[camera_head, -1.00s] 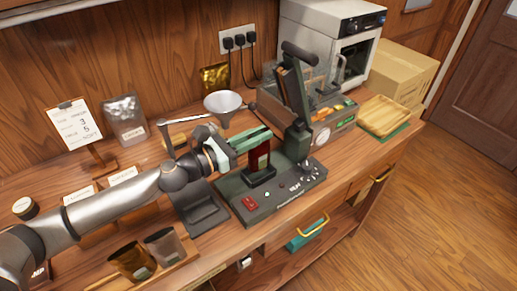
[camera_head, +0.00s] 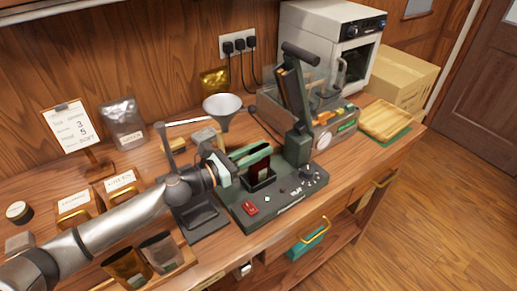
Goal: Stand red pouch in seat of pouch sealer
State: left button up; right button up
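The red pouch (camera_head: 262,173) is upright at the dark seat (camera_head: 259,184) of the pouch sealer (camera_head: 240,214), with its lower part inside the seat's frame. Whether it rests on the seat's floor is hidden. My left gripper (camera_head: 258,155), with pale green fingers, comes in from the left just above the seat. Its fingers lie along both sides of the pouch's upper part and appear shut on it; they hide much of it. The sealer's tall lever arm (camera_head: 292,95) stands raised behind and to the right. My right gripper is not in view.
A white funnel (camera_head: 222,105) on a stand is behind my gripper. A dark scale-like stand (camera_head: 200,222) is left of the sealer. Open pouches (camera_head: 126,264) stand in a front rack. A wooden tray (camera_head: 384,119) and cardboard box (camera_head: 402,75) are at the right.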

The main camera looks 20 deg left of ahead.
pick_arm(q)
jog(key=o, duration=0.3)
jog(key=shift+o, duration=0.2)
jog(key=shift+r, duration=0.25)
jog(key=shift+s+a, duration=0.1)
jog(key=b+v, duration=0.2)
jog(key=v, duration=0.9)
jog(key=shift+s+a, duration=0.25)
jog(key=shift+s, duration=0.05)
jog(key=shift+r, duration=0.1)
